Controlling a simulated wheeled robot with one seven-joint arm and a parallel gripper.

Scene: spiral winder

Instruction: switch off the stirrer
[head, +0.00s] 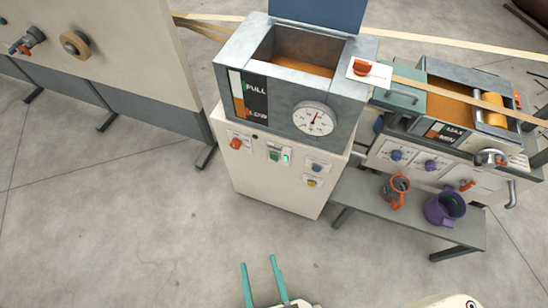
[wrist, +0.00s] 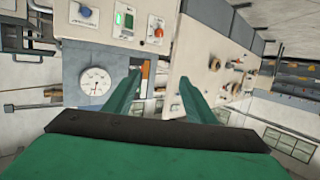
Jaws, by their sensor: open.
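A cream cabinet (head: 275,190) carries an open grey tank (head: 345,125) holding orange-brown liquid. Its front panel has a red knob (head: 236,143), a green-lit switch (head: 279,156), a blue knob (head: 317,168) and a yellow knob (head: 312,182). Another red knob (head: 362,67) sits on a white plate at the tank's top right. The labels are too small to read, so I cannot tell which control is the stirrer's. My gripper (head: 259,261) is open and empty, in front of and below the panel, apart from it. The wrist view shows the lit switch (wrist: 124,18), red knob (wrist: 158,32) and gripper (wrist: 160,77).
A round gauge (head: 314,119) is on the tank front. A low bench (head: 420,222) at the right bears an orange jug (head: 396,190) and a purple jug (head: 444,208). A second bath with rollers stands behind it. Floor left of the cabinet is clear.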

